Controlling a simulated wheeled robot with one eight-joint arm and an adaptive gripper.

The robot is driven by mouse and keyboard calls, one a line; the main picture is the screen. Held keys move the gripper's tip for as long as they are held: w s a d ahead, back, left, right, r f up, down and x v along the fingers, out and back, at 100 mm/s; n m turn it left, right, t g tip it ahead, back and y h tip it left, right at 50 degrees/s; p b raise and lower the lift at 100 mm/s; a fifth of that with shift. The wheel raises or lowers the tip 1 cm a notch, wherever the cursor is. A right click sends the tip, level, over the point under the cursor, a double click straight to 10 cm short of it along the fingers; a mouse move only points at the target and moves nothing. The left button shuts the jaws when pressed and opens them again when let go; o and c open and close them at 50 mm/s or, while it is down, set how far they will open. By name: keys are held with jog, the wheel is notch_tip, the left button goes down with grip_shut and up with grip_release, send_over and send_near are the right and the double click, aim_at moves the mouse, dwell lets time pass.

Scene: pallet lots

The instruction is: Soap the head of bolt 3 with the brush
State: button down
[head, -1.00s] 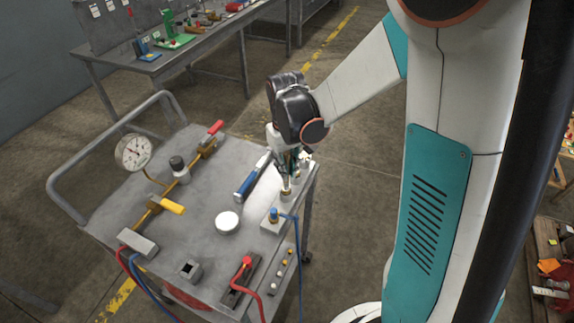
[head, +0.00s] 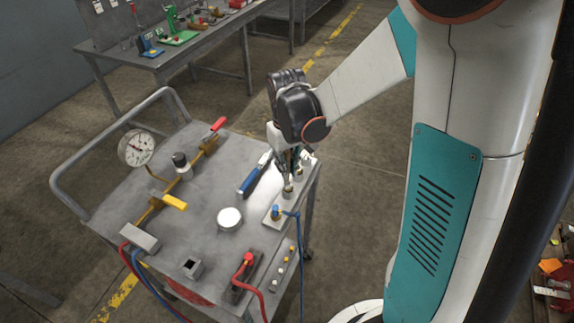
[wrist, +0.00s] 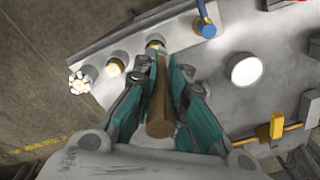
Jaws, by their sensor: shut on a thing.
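My gripper (wrist: 160,68) is shut on the brown wooden handle of the brush (wrist: 160,105). The brush points down at a pale block (wrist: 180,33) carrying a row of bolts. Its tip is at or just above the bolt nearest the blue fitting (wrist: 155,43); contact cannot be told. The middle bolt (wrist: 117,65) looks pale and brassy. The far-left bolt (wrist: 80,82) has white lumps on its head. Bolt numbers are not readable. In the head view my gripper (head: 290,166) is over the cart's right edge and hides part of the row.
The cart (head: 205,190) also holds a round white dish (head: 229,218), a blue-handled tool (head: 252,178), a gauge (head: 136,148) on brass piping and a red-knobbed fitting (head: 248,259). A blue hose (head: 299,245) hangs beside the block. A workbench (head: 170,55) stands behind.

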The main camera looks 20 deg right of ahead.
jog(key=shift+r+p, duration=2.35)
jog(key=shift+r, duration=1.1)
jog(key=shift+f, duration=0.1)
